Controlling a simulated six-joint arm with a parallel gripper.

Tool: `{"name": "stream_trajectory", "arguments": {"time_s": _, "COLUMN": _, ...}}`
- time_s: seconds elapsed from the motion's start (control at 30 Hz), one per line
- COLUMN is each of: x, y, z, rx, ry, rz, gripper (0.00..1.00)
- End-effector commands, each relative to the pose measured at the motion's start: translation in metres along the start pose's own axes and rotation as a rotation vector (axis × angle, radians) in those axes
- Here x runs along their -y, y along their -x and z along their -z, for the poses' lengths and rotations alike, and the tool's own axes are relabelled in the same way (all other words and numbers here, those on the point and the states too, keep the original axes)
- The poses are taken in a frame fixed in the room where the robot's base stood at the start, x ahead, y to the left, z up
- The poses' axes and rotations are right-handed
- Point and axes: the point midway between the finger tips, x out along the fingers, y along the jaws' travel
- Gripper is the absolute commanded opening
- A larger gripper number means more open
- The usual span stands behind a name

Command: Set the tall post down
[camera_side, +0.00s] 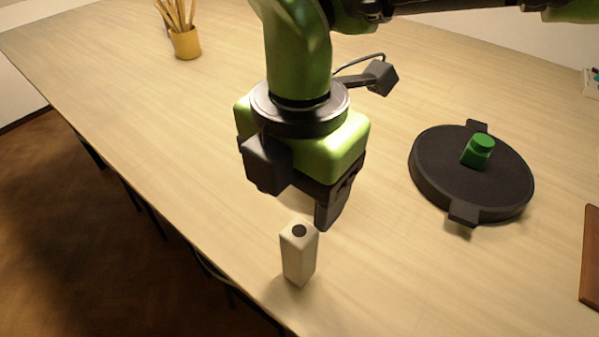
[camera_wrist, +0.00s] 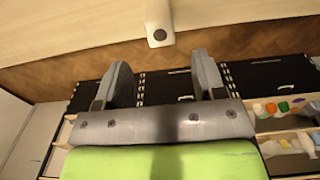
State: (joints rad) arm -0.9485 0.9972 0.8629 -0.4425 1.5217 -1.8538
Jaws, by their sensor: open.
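The tall post (camera_side: 298,254) is a pale, square-sided block with a dark round spot on its top. It stands upright on the table (camera_side: 400,290), close to the edge. My gripper (camera_side: 316,208) is above and just behind the post in the side view, with its fingers apart and nothing seen between them. One finger is partly hidden in that view. In the wrist view, the post (camera_wrist: 158,20) shows at the top centre, beyond the two spread fingertips of my gripper (camera_wrist: 160,68) and apart from them.
A yellow pot (camera_side: 185,43) of wooden sticks stands at the back left. A brown board (camera_side: 591,260) lies at the right edge. The table between is clear.

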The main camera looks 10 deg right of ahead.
Motion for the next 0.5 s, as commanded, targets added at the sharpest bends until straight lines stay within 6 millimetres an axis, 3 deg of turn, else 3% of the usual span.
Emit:
{"name": "stream_trajectory", "arguments": {"time_s": 0.13, "x": 0.0, "y": 0.013, "z": 0.0, "rx": -0.001, "ry": -0.001, "rz": -0.001, "gripper": 0.64}}
{"name": "stream_trajectory", "arguments": {"time_s": 0.4, "x": 0.0, "y": 0.016, "z": 0.0, "rx": -0.001, "ry": -0.003, "rz": -0.001, "gripper": 0.64}}
{"name": "stream_trajectory", "arguments": {"time_s": 0.5, "x": 0.002, "y": 0.025, "z": -0.009, "rx": -0.006, "ry": -0.053, "rz": -0.013, "gripper": 0.64}}
